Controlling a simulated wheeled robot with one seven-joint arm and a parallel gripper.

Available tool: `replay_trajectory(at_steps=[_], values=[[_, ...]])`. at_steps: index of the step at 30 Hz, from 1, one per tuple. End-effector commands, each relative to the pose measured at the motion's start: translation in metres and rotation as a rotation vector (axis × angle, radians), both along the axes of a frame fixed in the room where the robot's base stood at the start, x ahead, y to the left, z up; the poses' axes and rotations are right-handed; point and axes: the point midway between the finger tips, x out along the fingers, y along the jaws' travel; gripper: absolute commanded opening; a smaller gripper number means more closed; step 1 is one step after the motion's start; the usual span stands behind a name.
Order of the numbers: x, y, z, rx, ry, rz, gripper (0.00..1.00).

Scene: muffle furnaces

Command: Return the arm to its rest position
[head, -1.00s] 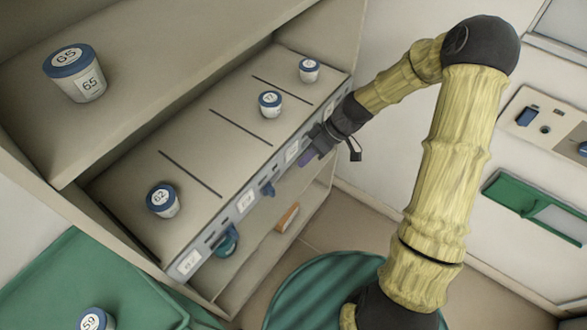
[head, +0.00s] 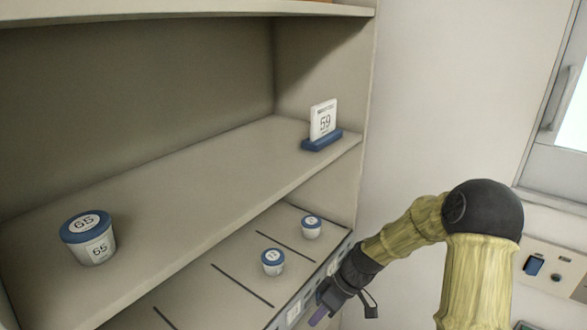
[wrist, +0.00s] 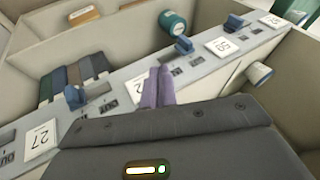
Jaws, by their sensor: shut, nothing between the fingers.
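My gripper (head: 319,316) is at the lower middle of the head view, in front of the lower shelf's labelled front edge. In the wrist view, its two purple fingers (wrist: 158,88) are together with nothing between them. They point at the shelf's grey front strip (wrist: 190,68), which carries number cards and blue clips. I cannot tell whether the fingertips touch the strip. My arm reaches in from the right, bent at a dark elbow.
A tub marked 65 (head: 90,238) stands on the upper shelf (head: 190,190), with a card marked 59 (head: 323,120) in a blue holder. Two tubs (head: 272,262) stand on the lower shelf (head: 230,268). A wall panel (head: 550,268) is at right. The wall between is bare.

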Motion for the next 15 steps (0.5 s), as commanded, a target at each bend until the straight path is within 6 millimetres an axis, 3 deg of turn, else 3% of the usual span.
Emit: replay_trajectory(at_steps=[9, 15], values=[[-0.05, -0.038, 0.072, -0.353, 0.03, -0.332, 0.0], [-0.083, -0.063, 0.125, -0.476, -0.016, -0.625, 0.0]])
